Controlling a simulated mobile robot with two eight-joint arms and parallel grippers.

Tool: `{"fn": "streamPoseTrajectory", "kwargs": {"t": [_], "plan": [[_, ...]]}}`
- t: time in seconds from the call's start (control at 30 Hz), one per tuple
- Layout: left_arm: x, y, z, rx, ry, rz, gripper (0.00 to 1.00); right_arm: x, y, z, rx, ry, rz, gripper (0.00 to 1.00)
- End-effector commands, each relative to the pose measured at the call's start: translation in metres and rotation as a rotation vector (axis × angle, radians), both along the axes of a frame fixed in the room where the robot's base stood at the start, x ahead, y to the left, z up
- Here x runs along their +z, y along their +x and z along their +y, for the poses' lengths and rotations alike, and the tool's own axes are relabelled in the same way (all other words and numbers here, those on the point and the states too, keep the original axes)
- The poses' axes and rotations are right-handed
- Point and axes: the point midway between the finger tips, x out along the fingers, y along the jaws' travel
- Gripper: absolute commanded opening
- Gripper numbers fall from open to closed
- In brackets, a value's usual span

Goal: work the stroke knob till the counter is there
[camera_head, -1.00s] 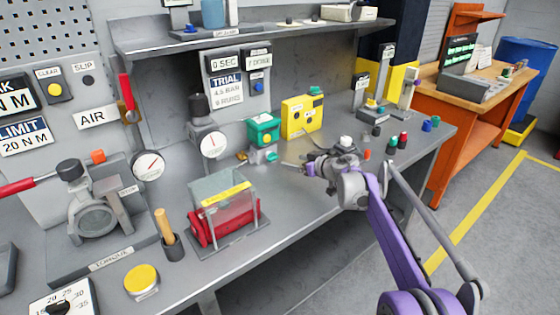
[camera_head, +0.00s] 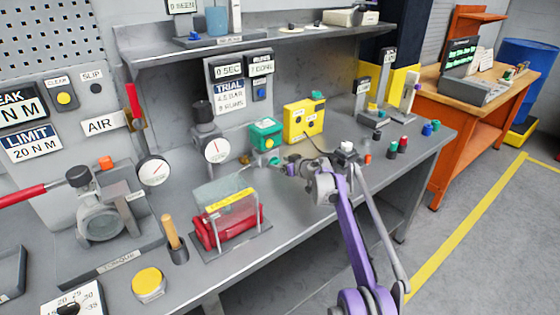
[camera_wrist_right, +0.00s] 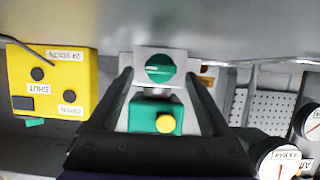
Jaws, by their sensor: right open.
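A small green knob (camera_head: 274,161) sits on a pale block in front of the green box (camera_head: 266,134). No stroke label is readable on it. In the right wrist view the knob (camera_wrist_right: 160,68) lies between and beyond the two dark fingers, its ridge about level in the picture. My right gripper (camera_wrist_right: 158,88) is open and empty; in the head view the gripper (camera_head: 284,168) is close on the right side of the knob. Contact cannot be told. A counter plate (camera_head: 261,65) with a DONE label hangs on the back wall; its figure is too small to read. My left gripper is not in view.
A yellow box (camera_head: 304,122) with buttons stands just right of the green box. A gauge (camera_head: 217,150) stands left, and a red cylinder under a clear guard (camera_head: 228,222) is in front. The front bench surface is partly clear.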

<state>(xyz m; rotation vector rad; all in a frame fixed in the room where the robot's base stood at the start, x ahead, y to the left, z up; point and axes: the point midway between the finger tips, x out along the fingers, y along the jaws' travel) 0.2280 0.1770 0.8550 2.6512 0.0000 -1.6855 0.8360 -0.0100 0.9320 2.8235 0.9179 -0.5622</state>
Motion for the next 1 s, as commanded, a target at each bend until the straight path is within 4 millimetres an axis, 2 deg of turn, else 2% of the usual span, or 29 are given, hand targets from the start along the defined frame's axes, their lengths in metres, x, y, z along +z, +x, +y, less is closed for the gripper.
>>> {"fn": "streamPoseTrajectory", "kwargs": {"t": [0.4,0.83,0.87,1.0], "plan": [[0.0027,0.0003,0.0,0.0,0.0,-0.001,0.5,-0.0021,0.0019,0.0019,0.0,0.0,0.0,0.81],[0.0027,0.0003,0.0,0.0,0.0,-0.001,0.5,-0.0019,0.0018,0.0018,0.0,-0.001,-0.001,0.03],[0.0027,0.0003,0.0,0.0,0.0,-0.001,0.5,-0.0019,0.0018,0.0018,0.0,-0.001,-0.001,0.0],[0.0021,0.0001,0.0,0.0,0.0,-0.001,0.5,-0.002,0.0017,0.002,0.0,-0.004,-0.003,0.0]]}}
